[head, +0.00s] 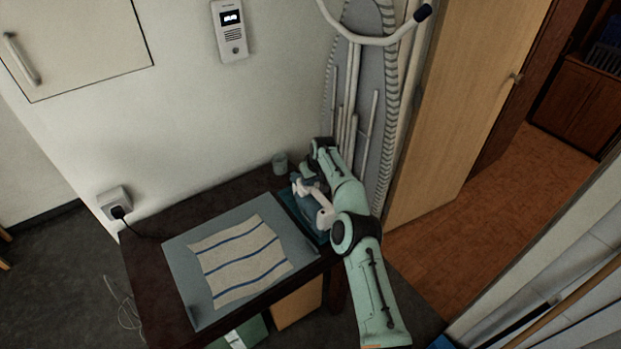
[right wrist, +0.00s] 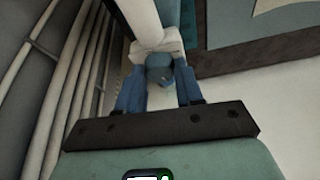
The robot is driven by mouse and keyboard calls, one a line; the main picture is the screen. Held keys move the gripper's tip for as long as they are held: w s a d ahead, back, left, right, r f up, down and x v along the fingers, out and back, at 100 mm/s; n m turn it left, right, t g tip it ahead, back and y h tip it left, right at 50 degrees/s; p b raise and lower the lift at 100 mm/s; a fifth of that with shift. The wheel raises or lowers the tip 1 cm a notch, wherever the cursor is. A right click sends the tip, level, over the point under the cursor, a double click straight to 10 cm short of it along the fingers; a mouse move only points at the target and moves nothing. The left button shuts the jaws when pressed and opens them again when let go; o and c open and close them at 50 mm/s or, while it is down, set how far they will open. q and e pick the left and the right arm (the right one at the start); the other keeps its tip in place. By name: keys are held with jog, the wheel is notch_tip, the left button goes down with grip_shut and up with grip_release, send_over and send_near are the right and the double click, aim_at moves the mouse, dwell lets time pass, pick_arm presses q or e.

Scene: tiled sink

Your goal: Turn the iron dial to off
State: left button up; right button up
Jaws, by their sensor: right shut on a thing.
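The iron (head: 322,212), white with blue-grey parts, is at the right end of the dark table, on a dark teal pad (head: 291,207). My right gripper (head: 305,176) is at the far end of the iron, partly hidden by the wrist. In the right wrist view the two blue fingers are closed around a rounded blue dial (right wrist: 158,68) just below the iron's white body (right wrist: 148,22). The dial's markings cannot be read, so its setting cannot be told. My left gripper is not in view.
A striped cloth (head: 240,262) lies on a grey mat (head: 190,290) on the table. A small cup (head: 280,163) stands near the back edge. An ironing board (head: 363,80) leans against the wall behind my right arm. A plug with a cord (head: 118,212) is at the left.

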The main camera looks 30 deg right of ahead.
jog(key=o, duration=1)
jog(key=shift+o, duration=0.2)
